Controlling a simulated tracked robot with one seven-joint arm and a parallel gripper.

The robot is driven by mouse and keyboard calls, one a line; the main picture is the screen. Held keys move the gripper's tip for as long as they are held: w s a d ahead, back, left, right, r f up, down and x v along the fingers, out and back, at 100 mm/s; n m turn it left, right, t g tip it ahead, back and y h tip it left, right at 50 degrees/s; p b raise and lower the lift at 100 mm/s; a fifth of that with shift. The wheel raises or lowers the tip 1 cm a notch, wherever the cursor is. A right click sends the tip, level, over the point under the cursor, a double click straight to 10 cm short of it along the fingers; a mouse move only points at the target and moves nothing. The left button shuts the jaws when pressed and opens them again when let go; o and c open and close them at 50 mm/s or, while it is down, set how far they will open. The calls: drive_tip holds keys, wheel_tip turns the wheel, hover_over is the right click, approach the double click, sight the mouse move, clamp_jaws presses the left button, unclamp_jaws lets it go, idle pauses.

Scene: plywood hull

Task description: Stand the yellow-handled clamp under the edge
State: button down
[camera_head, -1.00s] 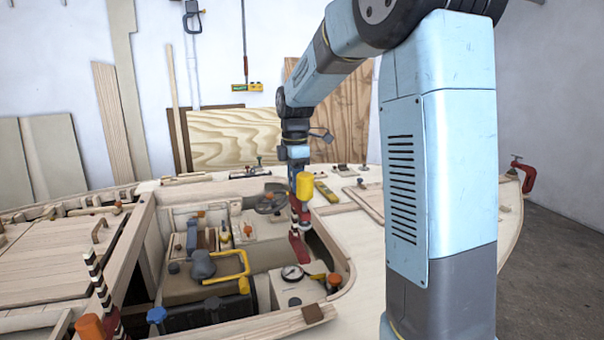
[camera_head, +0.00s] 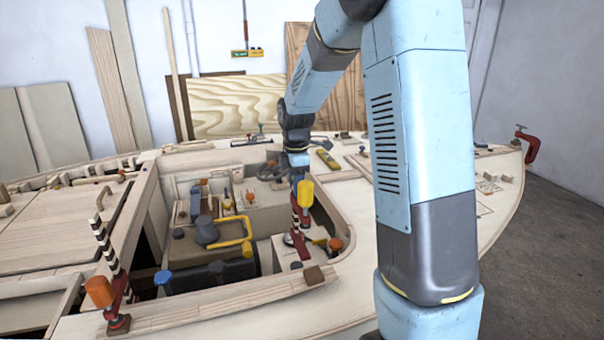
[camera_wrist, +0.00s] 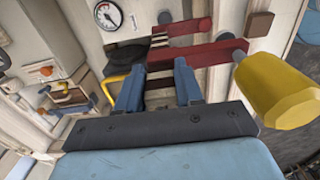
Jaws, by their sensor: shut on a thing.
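My gripper (camera_wrist: 158,80) is shut on the yellow-handled clamp, with its two blue fingers at the black-and-white striped bar. The clamp's yellow handle (camera_head: 305,194) is on the right of the bar, and its red jaw arms (camera_wrist: 205,54) reach across the wrist view. In the head view the clamp hangs about upright over the right part of the opening in the plywood deck. Its red lower end (camera_head: 298,247) is near a white box with a gauge. The opening's front edge (camera_head: 235,323) carries a brown block (camera_head: 314,276). Contact between clamp and edge cannot be told.
An orange-handled clamp (camera_head: 100,291) stands at the front left edge. Inside the opening are an engine with a yellow hoop (camera_head: 246,236), a dark cylinder and a gauge (camera_wrist: 108,15). A red clamp (camera_head: 526,146) sits at the far right edge.

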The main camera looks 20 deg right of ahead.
sight(309, 215)
drive_tip(key=shift+f, duration=2.8)
drive_tip(key=shift+s+d, duration=0.2)
drive_tip(key=shift+s, duration=0.15)
drive_tip(key=shift+s, duration=2.35)
drive_tip(key=shift+s, duration=2.35)
